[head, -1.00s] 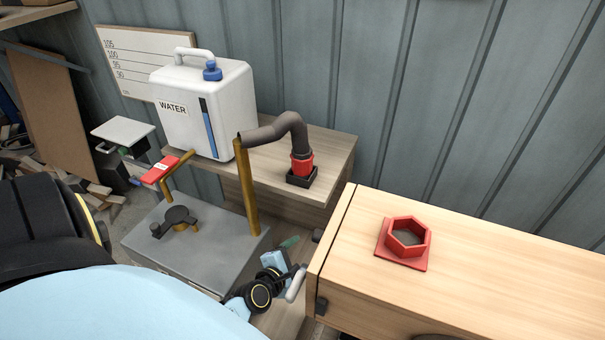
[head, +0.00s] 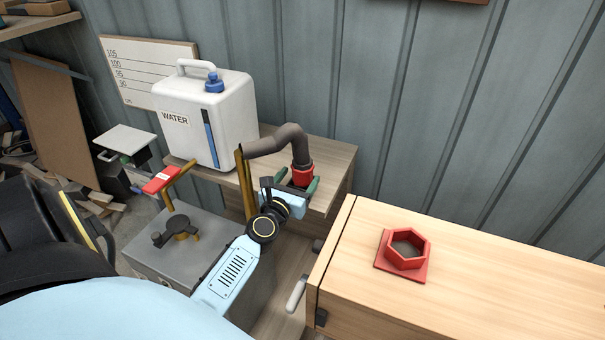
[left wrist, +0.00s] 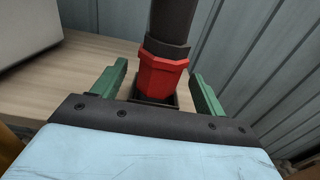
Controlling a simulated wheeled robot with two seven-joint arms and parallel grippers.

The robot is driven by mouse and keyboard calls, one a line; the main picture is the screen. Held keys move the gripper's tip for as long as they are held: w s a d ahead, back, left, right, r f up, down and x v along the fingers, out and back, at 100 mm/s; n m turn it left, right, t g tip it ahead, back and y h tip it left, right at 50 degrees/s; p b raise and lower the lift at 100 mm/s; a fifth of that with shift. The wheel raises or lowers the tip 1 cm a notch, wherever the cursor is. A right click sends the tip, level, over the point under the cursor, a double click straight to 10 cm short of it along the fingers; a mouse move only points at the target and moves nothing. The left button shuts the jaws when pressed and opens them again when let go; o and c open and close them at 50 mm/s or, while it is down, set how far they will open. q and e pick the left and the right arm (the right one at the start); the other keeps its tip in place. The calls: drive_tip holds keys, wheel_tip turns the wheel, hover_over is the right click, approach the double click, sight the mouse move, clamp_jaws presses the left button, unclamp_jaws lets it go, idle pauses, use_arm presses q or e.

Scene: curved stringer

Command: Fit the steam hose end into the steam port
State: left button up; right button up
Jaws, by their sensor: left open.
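The grey steam hose (head: 278,140) arches from the top of a brass pipe and ends downward in a red collar (head: 301,175). In the left wrist view the red collar (left wrist: 162,77) stands upright in a small dark square holder (left wrist: 154,100). My left gripper (head: 295,187) is open, with its green fingers (left wrist: 155,88) on either side of the collar and apart from it. The red hexagonal socket on a square plate (head: 405,250), which looks like the steam port, is empty on the light wooden box. My right gripper does not show.
A white water jug (head: 205,118) stands on the wooden shelf (head: 333,165) left of the hose end. A grey metal box (head: 150,262) with the brass pipe (head: 246,180) stands in front. The light wooden box top (head: 500,290) is mostly clear.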

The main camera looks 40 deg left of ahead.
use_arm(q)
drive_tip(key=x, duration=0.5)
drive_tip(key=shift+c, duration=0.3)
drive_tip(key=c, duration=1.1)
